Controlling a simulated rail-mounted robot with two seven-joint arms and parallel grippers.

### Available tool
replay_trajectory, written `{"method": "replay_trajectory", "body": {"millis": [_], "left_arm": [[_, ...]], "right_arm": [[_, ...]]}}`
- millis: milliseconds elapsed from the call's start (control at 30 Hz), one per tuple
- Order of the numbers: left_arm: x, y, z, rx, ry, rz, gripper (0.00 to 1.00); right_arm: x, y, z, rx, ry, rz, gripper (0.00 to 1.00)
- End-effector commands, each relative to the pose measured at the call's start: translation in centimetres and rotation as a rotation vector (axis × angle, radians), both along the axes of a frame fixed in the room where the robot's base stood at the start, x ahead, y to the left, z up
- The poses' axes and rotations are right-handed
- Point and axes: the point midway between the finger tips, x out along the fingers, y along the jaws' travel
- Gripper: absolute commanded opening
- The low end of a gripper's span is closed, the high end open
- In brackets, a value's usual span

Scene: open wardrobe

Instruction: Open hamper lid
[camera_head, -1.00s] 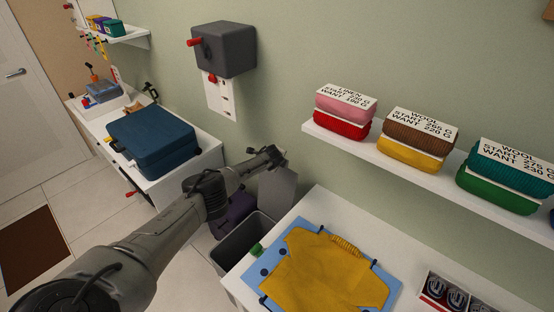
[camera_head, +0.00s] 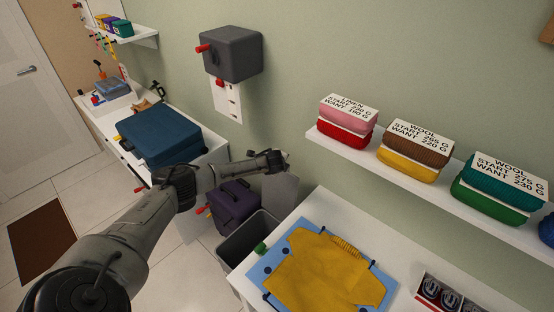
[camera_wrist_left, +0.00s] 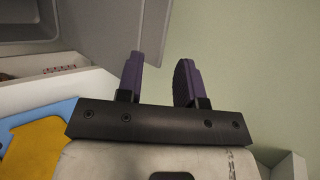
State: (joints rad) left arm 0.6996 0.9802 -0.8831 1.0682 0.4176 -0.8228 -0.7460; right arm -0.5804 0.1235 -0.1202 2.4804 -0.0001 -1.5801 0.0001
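The hamper is a grey open-topped bin (camera_head: 236,246) on the floor, left of the white table. A flat grey panel, seemingly its lid (camera_head: 283,192), stands raised at its back near the wall. My left gripper (camera_head: 284,160) is at the panel's top edge. In the left wrist view, the two purple fingers (camera_wrist_left: 158,75) are apart, with the grey panel (camera_wrist_left: 108,36) behind them. I cannot tell whether they touch it. The bin (camera_wrist_left: 40,25) shows at upper left there. My right gripper is not in view.
The white table beside the bin holds a blue board (camera_head: 375,298) with a yellow garment (camera_head: 325,275). A purple box (camera_head: 233,206) sits on the floor behind the bin. A blue case (camera_head: 165,135) lies on a bench at left. A wall shelf (camera_head: 400,178) holds folded textiles.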

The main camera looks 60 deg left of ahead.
Motion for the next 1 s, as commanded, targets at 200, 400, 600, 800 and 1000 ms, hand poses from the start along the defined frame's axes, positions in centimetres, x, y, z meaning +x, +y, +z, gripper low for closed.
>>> {"method": "replay_trajectory", "body": {"millis": [200, 400, 600, 800, 1000], "left_arm": [[-1.3, -1.4, 1.9, 0.001, -0.001, -0.003, 0.34], [-2.1, -2.2, 3.0, 0.000, -0.002, -0.001, 0.34], [-2.4, -2.6, 3.4, 0.000, -0.002, 0.000, 0.34], [-2.4, -2.6, 3.5, 0.000, -0.002, 0.000, 0.34], [-2.4, -2.6, 3.5, 0.000, -0.002, 0.000, 0.34]], "right_arm": [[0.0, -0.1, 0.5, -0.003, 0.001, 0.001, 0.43], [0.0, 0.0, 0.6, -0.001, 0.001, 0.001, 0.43], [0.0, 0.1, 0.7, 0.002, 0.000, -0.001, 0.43], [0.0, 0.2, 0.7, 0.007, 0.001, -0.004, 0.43], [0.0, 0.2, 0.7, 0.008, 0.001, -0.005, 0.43]]}}
